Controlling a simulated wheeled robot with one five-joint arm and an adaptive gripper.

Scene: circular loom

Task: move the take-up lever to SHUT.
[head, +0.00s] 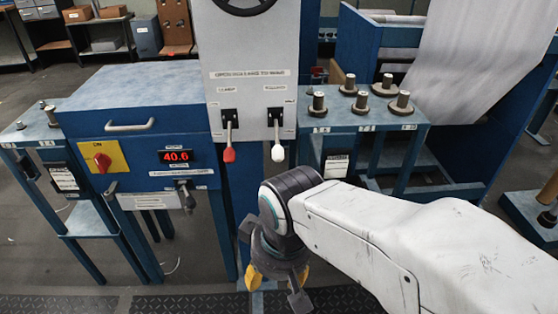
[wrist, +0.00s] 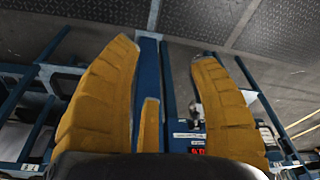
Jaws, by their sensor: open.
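A pale grey panel (head: 252,75) carries two levers side by side, one with a red grip (head: 229,154) and one with a white grip (head: 277,152). Both hang downward from black slots. Small labels sit above them; I cannot read for sure which one names the take-up lever. A third, dark metal lever (head: 186,195) is on the blue cabinet, below the red display. My gripper (head: 278,280) points down, in front of and below the panel levers, apart from them. In the wrist view its yellow fingers (wrist: 165,50) are spread and hold nothing.
The blue cabinet (head: 135,120) with a red knob (head: 102,161) and a display reading 40.6 (head: 176,156) stands left. A blue stand (head: 360,118) with several metal weights is right of the panel. White fabric (head: 465,55) hangs behind. Dark ribbed matting (head: 190,304) covers the floor in front.

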